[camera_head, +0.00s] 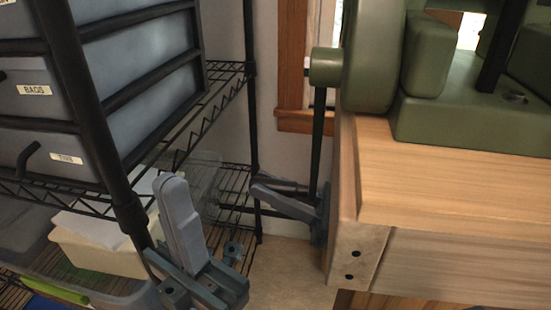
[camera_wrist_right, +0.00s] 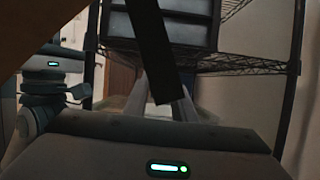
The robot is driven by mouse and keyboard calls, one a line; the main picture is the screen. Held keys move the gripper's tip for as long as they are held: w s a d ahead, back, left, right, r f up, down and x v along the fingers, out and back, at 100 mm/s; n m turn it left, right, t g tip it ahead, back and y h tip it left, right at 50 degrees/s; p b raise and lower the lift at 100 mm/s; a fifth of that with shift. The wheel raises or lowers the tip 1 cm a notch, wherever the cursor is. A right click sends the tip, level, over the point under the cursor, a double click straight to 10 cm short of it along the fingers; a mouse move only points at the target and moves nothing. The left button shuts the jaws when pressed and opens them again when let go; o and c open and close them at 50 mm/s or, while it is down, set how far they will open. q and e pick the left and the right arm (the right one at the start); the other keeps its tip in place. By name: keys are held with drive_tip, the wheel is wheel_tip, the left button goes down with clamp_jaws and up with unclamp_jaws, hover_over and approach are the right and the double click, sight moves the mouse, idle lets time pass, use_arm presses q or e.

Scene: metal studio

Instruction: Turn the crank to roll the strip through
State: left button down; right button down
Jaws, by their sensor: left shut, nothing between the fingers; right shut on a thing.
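The green rolling machine (camera_head: 440,125) stands on a wooden bench at the right of the head view. From its green hub (camera_head: 325,67) a dark crank arm (camera_head: 318,130) hangs down along the bench's left side. My right gripper (camera_head: 262,187) is at the lower end of the crank, shut on the crank handle, which its fingers mostly hide. In the right wrist view a dark bar (camera_wrist_right: 152,45) runs down in front of the fingers (camera_wrist_right: 186,106). My left gripper (camera_head: 175,185) is shut and empty, fingers upward, apart from the crank. I see no strip.
The wooden bench (camera_head: 460,205) edge is close beside my right gripper. A black wire shelf (camera_head: 225,85) with labelled bins (camera_head: 35,85) stands at the left, near my left gripper. A pale container (camera_head: 95,255) sits low behind it.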

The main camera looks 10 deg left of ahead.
drive_tip(key=shift+s+f, duration=0.25)
drive_tip(key=shift+s, duration=0.8)
drive_tip(key=c, duration=1.5)
unclamp_jaws()
drive_tip(key=shift+r, duration=0.1)
drive_tip(key=shift+d, duration=0.1)
drive_tip(key=v, duration=1.7)
drive_tip(key=shift+d+f+p, duration=0.1)
drive_tip(key=shift+f+p, duration=0.1)
drive_tip(key=shift+p, duration=0.2)
